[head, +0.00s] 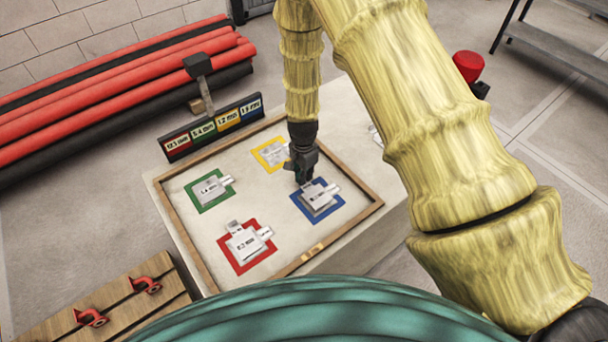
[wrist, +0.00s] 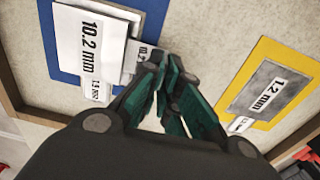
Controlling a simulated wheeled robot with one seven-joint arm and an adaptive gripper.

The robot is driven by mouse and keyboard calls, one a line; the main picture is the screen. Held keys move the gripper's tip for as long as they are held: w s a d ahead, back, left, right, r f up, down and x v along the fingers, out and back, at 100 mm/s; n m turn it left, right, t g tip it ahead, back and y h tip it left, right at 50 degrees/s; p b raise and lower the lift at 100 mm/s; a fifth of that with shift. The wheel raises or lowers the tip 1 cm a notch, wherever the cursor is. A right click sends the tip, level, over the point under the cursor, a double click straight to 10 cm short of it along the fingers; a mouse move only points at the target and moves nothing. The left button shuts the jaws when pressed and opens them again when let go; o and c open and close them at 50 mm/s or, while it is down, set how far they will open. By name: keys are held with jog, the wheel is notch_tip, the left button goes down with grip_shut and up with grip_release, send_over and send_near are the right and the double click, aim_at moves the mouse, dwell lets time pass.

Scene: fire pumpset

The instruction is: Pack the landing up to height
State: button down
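My gripper (head: 303,176) is low over the tray at the blue square (head: 340,203). In the wrist view the fingertips (wrist: 168,66) are close together at the tab of a thick white plate marked 10.2 mm (wrist: 96,36). A finger hides the tab's end, so I cannot tell whether they hold it. This plate lies over another labelled piece (wrist: 97,92) on the blue square. A grey plate marked 1.2 mm (wrist: 268,92) lies on the yellow square (wrist: 241,105). White labelled plates also lie on the green square (head: 208,189) and red square (head: 245,243).
The wood-rimmed tray (head: 180,232) is on a pale table. A sign board (head: 213,128) with coloured mm labels stands behind it, near a hammer (head: 199,75). Red and black pipes (head: 120,85) lie at the back left. Bare tray surface separates the squares.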

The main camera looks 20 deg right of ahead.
jog(key=shift+f, duration=0.35)
jog(key=c, duration=1.6)
grip_release()
jog(key=shift+o, duration=0.2)
jog(key=shift+r, duration=0.1)
notch_tip(320, 180, up, 12)
jog(key=shift+w, duration=0.1)
